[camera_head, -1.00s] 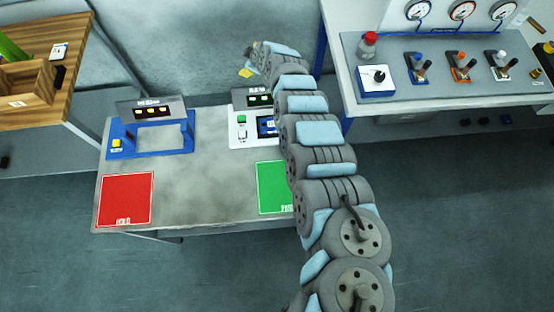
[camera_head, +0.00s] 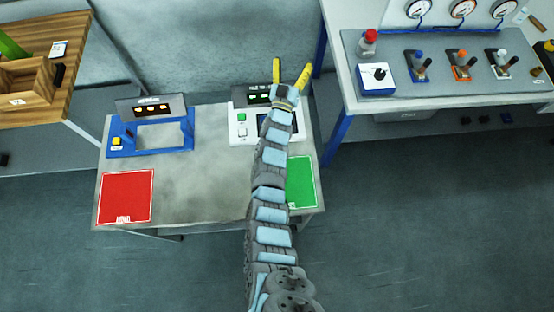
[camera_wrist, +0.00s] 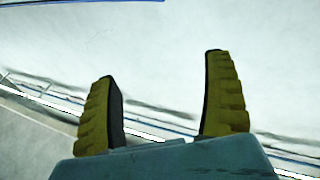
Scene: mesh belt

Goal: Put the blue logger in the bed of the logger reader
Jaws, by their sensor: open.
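I cannot make out a blue logger for certain in either view. A white device (camera_head: 236,137) with a green button and a dark display stands at the back right of the grey bench; it may be the logger reader. My arm crosses in front of it and hides part of its dark blue area. My gripper (camera_head: 292,73) is open and empty, with its yellow fingers spread above the back edge of this device. In the wrist view the open fingers (camera_wrist: 160,78) have only a pale, blurred surface between and beyond them.
A blue-framed device (camera_head: 152,152) with a yellow button stands at the bench's back left. A red pad (camera_head: 125,195) and a partly hidden green pad (camera_head: 303,184) lie in front. The right table holds gauges, a red-capped bottle (camera_head: 368,42) and several handled fittings. Mid-bench is clear.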

